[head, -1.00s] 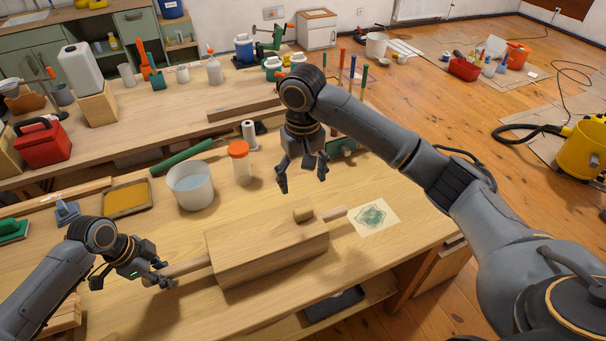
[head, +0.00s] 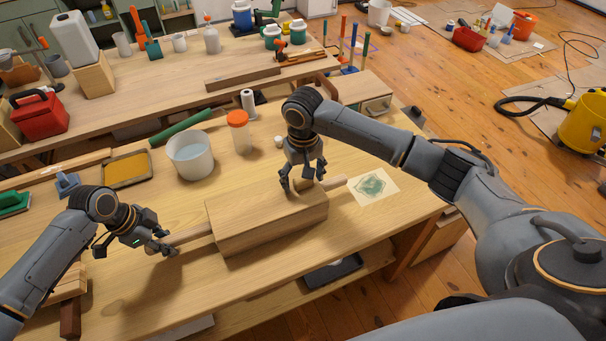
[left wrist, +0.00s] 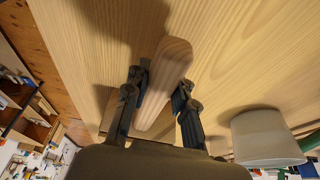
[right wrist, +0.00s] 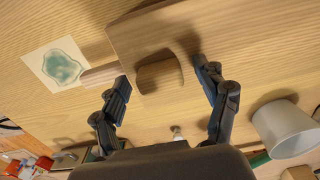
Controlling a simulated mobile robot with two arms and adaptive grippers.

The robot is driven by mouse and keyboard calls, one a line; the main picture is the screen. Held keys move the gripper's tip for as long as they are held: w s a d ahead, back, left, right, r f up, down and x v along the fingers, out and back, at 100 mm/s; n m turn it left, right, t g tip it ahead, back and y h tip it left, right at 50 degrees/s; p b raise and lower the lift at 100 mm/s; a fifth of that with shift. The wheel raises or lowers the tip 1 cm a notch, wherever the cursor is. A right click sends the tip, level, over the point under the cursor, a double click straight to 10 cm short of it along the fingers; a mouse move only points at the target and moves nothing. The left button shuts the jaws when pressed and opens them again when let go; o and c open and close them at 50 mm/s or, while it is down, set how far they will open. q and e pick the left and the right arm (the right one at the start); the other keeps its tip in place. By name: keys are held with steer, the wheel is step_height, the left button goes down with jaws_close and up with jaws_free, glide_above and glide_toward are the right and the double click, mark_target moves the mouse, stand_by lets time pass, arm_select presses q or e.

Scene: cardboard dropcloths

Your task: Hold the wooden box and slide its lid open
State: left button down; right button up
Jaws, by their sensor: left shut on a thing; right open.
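The wooden box (head: 265,220) lies on the workbench with a handle sticking out at each end. My left gripper (head: 165,247) is shut on the box's left handle (head: 190,236); the handle also shows between the fingers in the left wrist view (left wrist: 165,85). A rounded wooden knob (right wrist: 160,76) stands on the lid (right wrist: 140,40) near the box's right end. My right gripper (head: 303,188) is open around the knob, with one finger on either side in the right wrist view (right wrist: 165,88). I cannot tell whether the fingers touch it. The lid appears closed.
A white bucket (head: 190,160) and an orange-capped jar (head: 239,132) stand behind the box. A sheet with a green print (head: 373,186) lies to its right. A tray with yellow-brown contents (head: 126,170) is at the back left.

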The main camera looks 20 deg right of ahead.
steer(key=shift+c, duration=0.2)
steer(key=c, duration=1.2)
steer(key=shift+d, duration=5.25)
steer(key=shift+d, duration=2.75)
